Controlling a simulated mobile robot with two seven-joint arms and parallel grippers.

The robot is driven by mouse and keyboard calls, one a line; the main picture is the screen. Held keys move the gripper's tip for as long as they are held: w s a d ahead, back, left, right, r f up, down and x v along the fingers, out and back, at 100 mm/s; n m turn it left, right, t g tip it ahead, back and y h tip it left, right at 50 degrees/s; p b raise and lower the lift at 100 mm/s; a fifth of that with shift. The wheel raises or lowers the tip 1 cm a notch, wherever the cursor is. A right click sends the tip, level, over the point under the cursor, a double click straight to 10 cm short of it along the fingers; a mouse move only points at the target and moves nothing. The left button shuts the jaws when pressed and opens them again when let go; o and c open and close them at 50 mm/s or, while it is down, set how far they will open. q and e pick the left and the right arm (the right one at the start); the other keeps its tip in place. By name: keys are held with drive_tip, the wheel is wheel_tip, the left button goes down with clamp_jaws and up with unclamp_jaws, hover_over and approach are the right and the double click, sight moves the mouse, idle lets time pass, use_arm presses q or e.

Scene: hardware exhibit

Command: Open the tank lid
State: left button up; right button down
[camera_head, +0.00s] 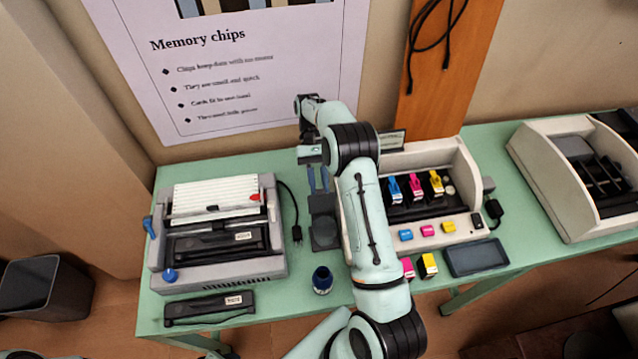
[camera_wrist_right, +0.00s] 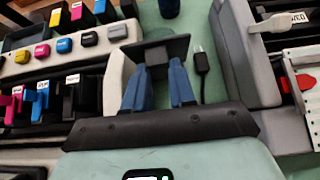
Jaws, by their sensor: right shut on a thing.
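A small dark tank-like unit (camera_head: 324,233) stands on the green table between the two machines. My right arm partly covers it in the head view. My right gripper (camera_head: 319,180) reaches it from the wall side, pointing down. In the right wrist view the blue fingers of this gripper (camera_wrist_right: 158,88) close at a dark flat piece with a grey block, which looks like the tank lid (camera_wrist_right: 155,52). The exact contact and the hinge are hard to see, and I cannot tell how far the lid is raised. My left gripper is not in view.
A grey printer (camera_head: 281,268) stands left, a cream cartridge printer (camera_head: 465,160) right. A dark blue bottle (camera_head: 322,279) stands near the table's front edge. A black cable (camera_head: 297,235) lies close to the unit; it also shows in the wrist view (camera_wrist_right: 202,75). The wall is close behind.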

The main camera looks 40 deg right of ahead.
drive_tip(key=shift+s+f, duration=0.15)
drive_tip(key=shift+f, duration=0.3)
drive_tip(key=c, duration=0.9)
unclamp_jaws()
drive_tip(key=shift+r, duration=0.35)
